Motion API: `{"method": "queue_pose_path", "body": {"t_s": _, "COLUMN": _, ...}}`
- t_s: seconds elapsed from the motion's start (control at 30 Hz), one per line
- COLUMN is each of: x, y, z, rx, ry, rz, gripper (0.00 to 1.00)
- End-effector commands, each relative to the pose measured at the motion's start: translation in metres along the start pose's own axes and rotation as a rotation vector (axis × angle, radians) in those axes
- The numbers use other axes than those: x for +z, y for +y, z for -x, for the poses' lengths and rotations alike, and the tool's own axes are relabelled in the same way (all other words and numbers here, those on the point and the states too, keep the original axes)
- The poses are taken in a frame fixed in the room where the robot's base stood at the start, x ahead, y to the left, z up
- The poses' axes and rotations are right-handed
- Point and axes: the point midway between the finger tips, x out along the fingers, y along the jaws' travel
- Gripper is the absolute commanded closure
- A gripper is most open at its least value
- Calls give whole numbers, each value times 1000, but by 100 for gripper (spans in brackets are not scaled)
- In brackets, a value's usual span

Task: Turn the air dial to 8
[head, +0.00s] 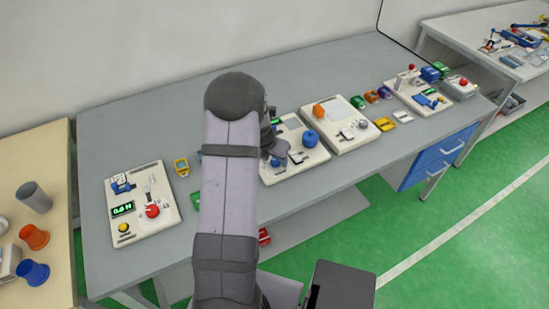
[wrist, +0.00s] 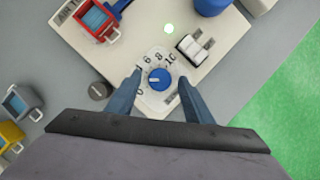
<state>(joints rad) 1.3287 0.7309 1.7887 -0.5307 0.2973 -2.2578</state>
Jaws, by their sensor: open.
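The air dial (wrist: 160,79) is a small blue knob on a white round scale, on a cream panel (wrist: 135,50) in the wrist view. The figures 6, 8 and 10 read along the scale's top side, with lower ones to the left. A small pale mark shows on the knob's left side, but I cannot tell exactly which figure it points to. My gripper (wrist: 160,76) is open, with one finger on each side of the dial. Contact with the knob cannot be made out.
A dark round piece (wrist: 100,90) lies left of the dial. Another panel (head: 340,123) stands close on the right.

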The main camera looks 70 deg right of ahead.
Motion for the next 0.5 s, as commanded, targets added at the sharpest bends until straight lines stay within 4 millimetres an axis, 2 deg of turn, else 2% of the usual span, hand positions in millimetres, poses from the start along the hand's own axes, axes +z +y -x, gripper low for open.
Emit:
{"method": "queue_pose_path", "body": {"t_s": 0.33, "x": 0, "y": 0, "z": -3, "rx": 1, "ry": -1, "rz": 0, "gripper": 53}}
{"method": "queue_pose_path", "body": {"t_s": 0.5, "x": 0, "y": 0, "z": -3, "rx": 1, "ry": 0, "rz": 0, "gripper": 93}}
